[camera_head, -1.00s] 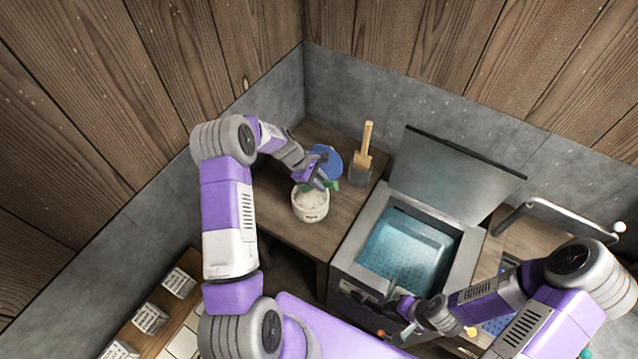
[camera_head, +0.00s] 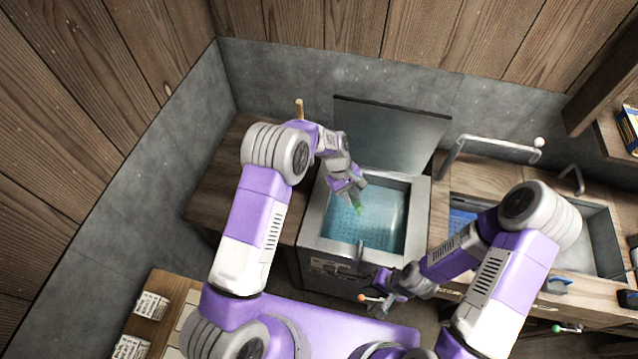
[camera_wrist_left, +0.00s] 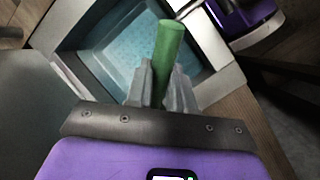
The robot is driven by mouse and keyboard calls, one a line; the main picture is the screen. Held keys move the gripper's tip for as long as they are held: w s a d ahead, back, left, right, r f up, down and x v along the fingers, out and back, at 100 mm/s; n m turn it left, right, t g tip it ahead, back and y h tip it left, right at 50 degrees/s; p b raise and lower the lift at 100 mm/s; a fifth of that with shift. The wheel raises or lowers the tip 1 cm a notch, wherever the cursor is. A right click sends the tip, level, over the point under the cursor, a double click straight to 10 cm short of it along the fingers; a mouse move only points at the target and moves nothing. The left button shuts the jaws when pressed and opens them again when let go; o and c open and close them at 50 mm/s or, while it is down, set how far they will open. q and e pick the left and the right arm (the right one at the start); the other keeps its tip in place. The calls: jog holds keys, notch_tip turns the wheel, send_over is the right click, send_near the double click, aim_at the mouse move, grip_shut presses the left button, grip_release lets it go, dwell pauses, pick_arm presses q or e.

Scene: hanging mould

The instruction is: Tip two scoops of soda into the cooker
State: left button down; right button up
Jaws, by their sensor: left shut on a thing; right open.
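The cooker (camera_head: 421,215) is an open grey metal box with its lid (camera_head: 395,130) raised at the back and blue-green liquid inside. My left gripper (camera_head: 353,190) is over the cooker's opening, shut on a green handle (camera_head: 358,208). In the left wrist view, this handle (camera_wrist_left: 168,52) sits between the fingers, with the cooker basin (camera_wrist_left: 112,55) beyond. The scoop's bowl and any soda in it do not show. The white soda tub is hidden behind my left arm. My right gripper (camera_head: 376,288) is open, low at the cooker's front.
A wooden side table (camera_head: 225,190) stands left of the cooker. To the right are a counter with a sink (camera_head: 590,235) and a bent metal rail (camera_head: 500,143). White labelled boxes (camera_head: 150,305) lie at the lower left.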

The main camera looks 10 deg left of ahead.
pick_arm(q)
jog(key=s+d+m, duration=0.3)
jog(key=d, duration=0.3)
notch_tip(320, 180, down, 6)
jog(key=s+a+n+t+h+b, duration=0.1)
jog(key=t+h+b, duration=0.7)
jog(key=b, duration=3)
jog(key=shift+s+a+r+n+h, duration=0.2)
jog(key=shift+n+h, duration=0.4)
jog(key=shift+h, duration=1.6)
pick_arm(e)
notch_tip(320, 180, down, 38)
jog(key=s, duration=0.1)
jog(key=shift+d+f, duration=0.25)
jog(key=shift+d, duration=0.05)
pick_arm(q)
jog(key=shift+w, duration=0.1)
